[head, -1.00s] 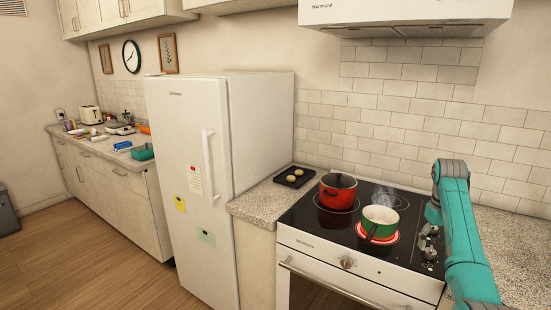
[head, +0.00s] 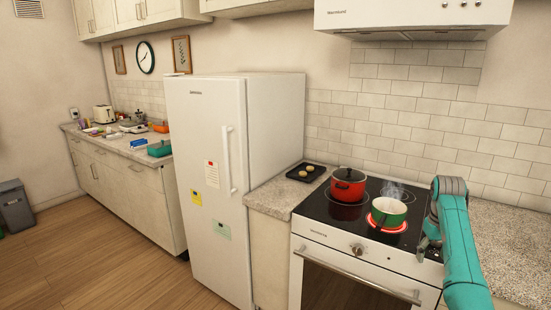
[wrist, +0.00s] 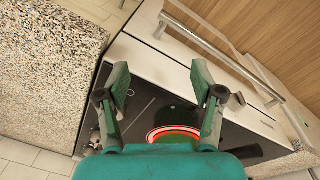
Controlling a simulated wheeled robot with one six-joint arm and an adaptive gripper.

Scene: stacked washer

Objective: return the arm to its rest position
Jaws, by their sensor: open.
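My teal arm (head: 461,255) stands at the right of the head view, bent at its top over the right side of the stove. My gripper (head: 428,246) hangs below the bend, partly hidden by the arm and empty. In the wrist view my gripper (wrist: 160,82) shows two fingers spread apart with nothing between them. A green pot (head: 388,212) sits steaming on a glowing red burner, left of the gripper and apart from it. In the wrist view the pot (wrist: 176,114) is mostly hidden behind the gripper's body.
A red lidded pot (head: 347,187) stands behind the green pot on the stove (head: 330,212). A black tray (head: 307,173) with round pieces lies on the counter beside the white fridge (head: 210,190). A range hood (head: 410,14) hangs above. The wooden floor (head: 110,265) at left is clear.

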